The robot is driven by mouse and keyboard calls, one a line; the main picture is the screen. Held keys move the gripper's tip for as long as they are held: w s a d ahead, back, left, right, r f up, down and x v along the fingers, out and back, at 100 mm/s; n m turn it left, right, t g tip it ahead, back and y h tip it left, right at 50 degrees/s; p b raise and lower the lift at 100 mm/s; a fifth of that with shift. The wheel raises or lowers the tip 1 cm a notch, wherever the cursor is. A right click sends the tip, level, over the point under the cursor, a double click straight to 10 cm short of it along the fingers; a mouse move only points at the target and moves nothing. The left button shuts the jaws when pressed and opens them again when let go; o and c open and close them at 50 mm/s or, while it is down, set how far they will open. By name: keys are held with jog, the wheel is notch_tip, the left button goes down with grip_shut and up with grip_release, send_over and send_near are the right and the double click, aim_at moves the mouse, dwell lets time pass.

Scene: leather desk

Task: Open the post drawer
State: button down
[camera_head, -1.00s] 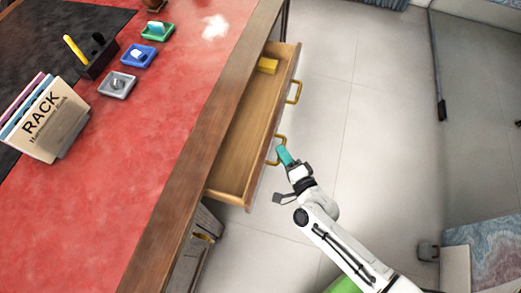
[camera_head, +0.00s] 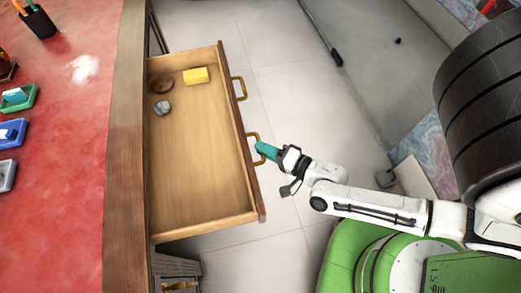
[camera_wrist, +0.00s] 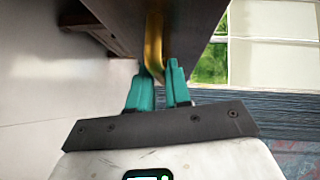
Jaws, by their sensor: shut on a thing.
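The post drawer (camera_head: 200,150) is pulled well out of the desk in the head view, with its wooden inside showing. Its front carries two brass handles, a far one (camera_head: 240,88) and a near one (camera_head: 253,146). My gripper (camera_head: 262,150), with teal fingers, is at the near handle. In the wrist view, the teal fingers (camera_wrist: 158,85) are closed on either side of the brass handle (camera_wrist: 154,45), below the drawer's dark underside or front.
In the drawer lie a yellow block (camera_head: 195,75), a brown round thing (camera_head: 163,85) and a grey stone-like thing (camera_head: 162,107). The red desk top (camera_head: 60,170) is at left, with small coloured trays. Pale tiled floor (camera_head: 290,90) is clear beyond the drawer.

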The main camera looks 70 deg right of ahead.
jog(key=c, duration=1.1)
grip_release()
jog(key=shift+c, duration=0.2)
jog(key=v, duration=1)
jog(key=shift+s, duration=0.35)
